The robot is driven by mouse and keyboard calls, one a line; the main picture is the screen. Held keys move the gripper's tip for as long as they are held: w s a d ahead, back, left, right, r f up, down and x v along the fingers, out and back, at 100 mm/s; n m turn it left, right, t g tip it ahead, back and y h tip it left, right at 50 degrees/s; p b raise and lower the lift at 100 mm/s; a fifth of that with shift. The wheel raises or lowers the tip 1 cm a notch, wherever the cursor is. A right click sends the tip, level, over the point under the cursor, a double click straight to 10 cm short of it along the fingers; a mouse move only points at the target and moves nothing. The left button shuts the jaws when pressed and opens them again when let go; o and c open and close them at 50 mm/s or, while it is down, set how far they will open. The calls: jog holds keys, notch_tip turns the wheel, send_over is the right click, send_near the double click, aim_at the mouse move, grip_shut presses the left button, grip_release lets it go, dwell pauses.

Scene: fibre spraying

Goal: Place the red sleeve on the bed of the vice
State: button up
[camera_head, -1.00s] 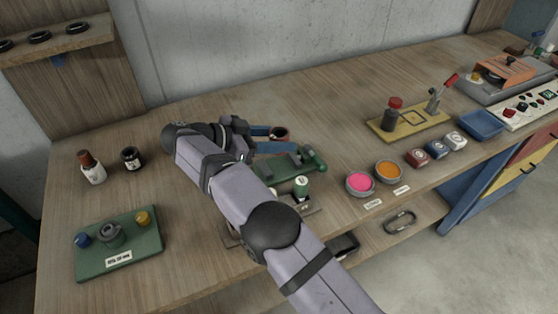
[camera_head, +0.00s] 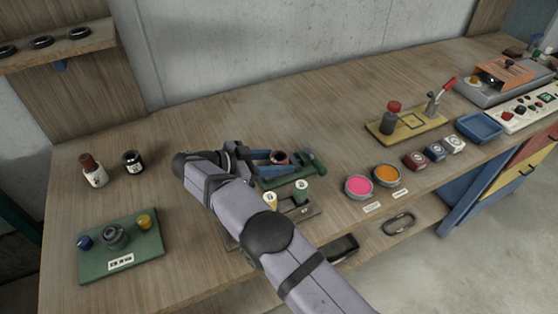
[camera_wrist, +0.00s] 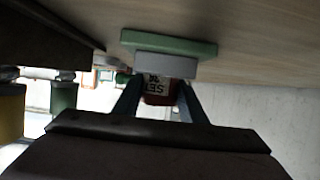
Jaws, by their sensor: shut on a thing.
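The red sleeve (camera_head: 279,157) is a short, dark red ring with a dark opening at its top. My gripper (camera_head: 281,162) is shut on it, with a blue finger on either side, and holds it upright over the green vice (camera_head: 313,173). In the wrist view the sleeve (camera_wrist: 158,93) shows a pale label between the blue fingers, close to the grey jaw block (camera_wrist: 167,67) of the vice. My fingers and arm hide much of the vice bed, so I cannot tell whether the sleeve touches it.
A holder with a green-capped spool (camera_head: 301,190) stands just in front of the vice. Pink (camera_head: 359,186) and orange (camera_head: 387,174) pots sit to the right. A green board (camera_head: 122,244) and two bottles are at left. The table behind the vice is clear.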

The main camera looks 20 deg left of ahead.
aim_at(271, 163)
jog(key=shift+f, duration=0.15)
jog(key=o, duration=1.3)
jog(key=shift+r, duration=0.25)
jog(key=shift+s+a, duration=0.4)
jog(key=shift+v, duration=2.2)
jog(key=shift+d+r, duration=0.1)
